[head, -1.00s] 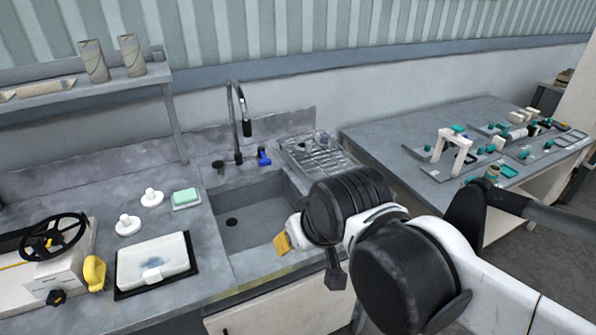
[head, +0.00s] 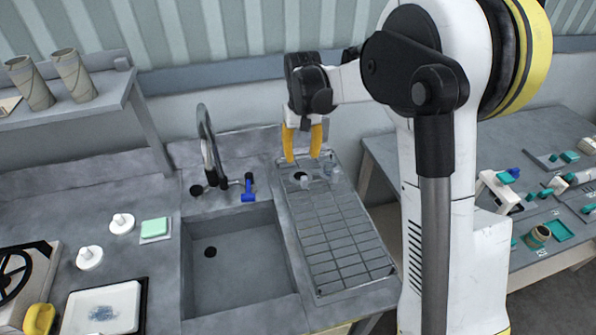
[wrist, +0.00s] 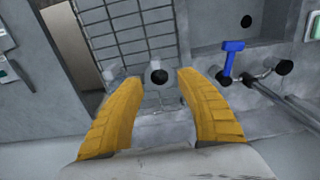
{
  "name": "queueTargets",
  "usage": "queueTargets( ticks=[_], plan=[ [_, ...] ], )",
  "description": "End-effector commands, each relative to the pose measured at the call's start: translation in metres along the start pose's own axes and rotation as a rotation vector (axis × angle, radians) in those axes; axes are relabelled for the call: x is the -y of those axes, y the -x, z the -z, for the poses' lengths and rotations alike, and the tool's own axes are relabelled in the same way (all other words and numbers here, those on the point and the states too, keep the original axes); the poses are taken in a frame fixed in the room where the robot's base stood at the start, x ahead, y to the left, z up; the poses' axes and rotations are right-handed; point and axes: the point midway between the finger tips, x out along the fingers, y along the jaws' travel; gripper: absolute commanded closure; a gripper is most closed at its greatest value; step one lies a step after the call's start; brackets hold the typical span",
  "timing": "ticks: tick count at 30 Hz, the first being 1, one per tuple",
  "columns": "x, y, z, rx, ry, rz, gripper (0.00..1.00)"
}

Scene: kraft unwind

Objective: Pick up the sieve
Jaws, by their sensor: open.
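A small dark round thing (head: 299,175) lies at the far end of the drying rack (head: 345,248), right of the sink. It looks like the sieve, but it is too small to be sure. My gripper (head: 302,156) is open and empty, pointing down over the rack's far end.
Small clear vessels (head: 329,169) stand close beside the dark thing. A blue-handled tap (head: 248,188) and a black curved faucet (head: 209,146) rise behind the sink (head: 235,255). The near part of the rack is bare.

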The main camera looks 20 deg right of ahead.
Motion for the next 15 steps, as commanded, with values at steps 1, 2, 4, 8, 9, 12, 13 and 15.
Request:
queueTargets(
  ticks=[1, 2, 4, 8, 9, 12, 13, 15],
  plan=[
    [0.0, -0.007, 0.002, 0.004, 0.0, 0.0, 0.57],
    [0.0, -0.012, 0.002, 0.006, -0.001, 0.0, 0.57],
    [-0.001, -0.025, 0.002, 0.007, -0.001, 0.0, 0.57],
    [-0.001, -0.046, 0.002, 0.006, -0.001, 0.0, 0.57],
    [-0.001, -0.051, 0.002, 0.006, -0.001, 0.0, 0.57],
    [-0.001, -0.058, 0.002, 0.006, -0.001, 0.0, 0.57],
    [-0.001, -0.059, 0.002, 0.006, -0.001, 0.0, 0.57],
    [-0.002, -0.063, 0.002, 0.005, -0.001, 0.0, 0.57]
  ],
)
